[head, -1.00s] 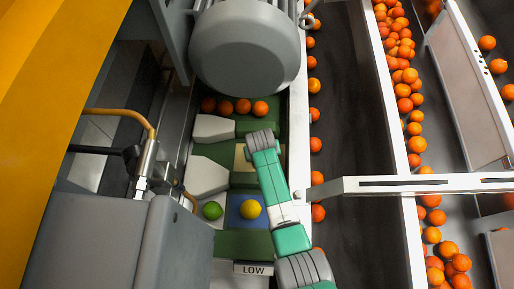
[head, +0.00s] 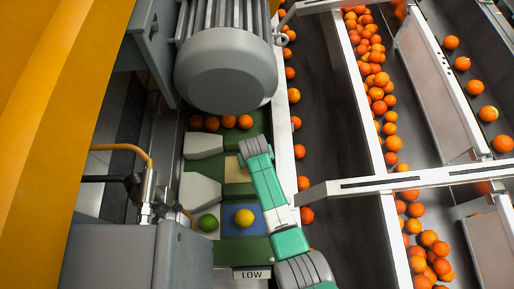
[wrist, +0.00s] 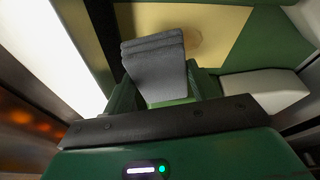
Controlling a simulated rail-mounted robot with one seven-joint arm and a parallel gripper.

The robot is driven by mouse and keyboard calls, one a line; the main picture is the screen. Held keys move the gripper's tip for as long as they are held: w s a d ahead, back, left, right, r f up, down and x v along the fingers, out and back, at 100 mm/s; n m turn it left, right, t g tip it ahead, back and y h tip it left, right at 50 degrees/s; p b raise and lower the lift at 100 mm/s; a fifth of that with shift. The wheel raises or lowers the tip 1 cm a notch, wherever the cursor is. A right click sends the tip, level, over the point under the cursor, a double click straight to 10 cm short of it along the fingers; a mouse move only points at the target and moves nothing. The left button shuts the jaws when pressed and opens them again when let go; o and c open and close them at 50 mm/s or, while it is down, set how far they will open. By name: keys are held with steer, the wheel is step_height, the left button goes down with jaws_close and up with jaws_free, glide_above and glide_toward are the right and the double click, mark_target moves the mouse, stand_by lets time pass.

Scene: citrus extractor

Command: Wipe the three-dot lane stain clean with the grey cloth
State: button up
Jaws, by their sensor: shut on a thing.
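My gripper (wrist: 157,95) is shut on a folded grey cloth (wrist: 157,62), which sticks out beyond the fingers in the wrist view. The cloth's far edge is over a cream panel (wrist: 222,22) set among green ones. A faint tan round patch (wrist: 198,42) on that panel lies just right of the cloth and is partly hidden by it; I cannot tell if they touch. I see no three-dot mark beside it. In the head view the cream panel (head: 236,172) is left of my wrist, and my gripper and the cloth are hidden.
A lemon (head: 244,217) sits on a blue panel (head: 234,230), with a lime (head: 208,222) to its left. Several oranges (head: 228,121) line the back under a grey motor (head: 225,70). Pale wedge blocks (head: 202,146) stand left, a white rail (head: 285,150) right.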

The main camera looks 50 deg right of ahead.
steer(key=shift+r, duration=0.45)
step_height(320, 180, up, 3)
steer(key=p, duration=0.3)
steer(key=shift+w+a+r, duration=0.1)
steer(key=shift+w, duration=0.05)
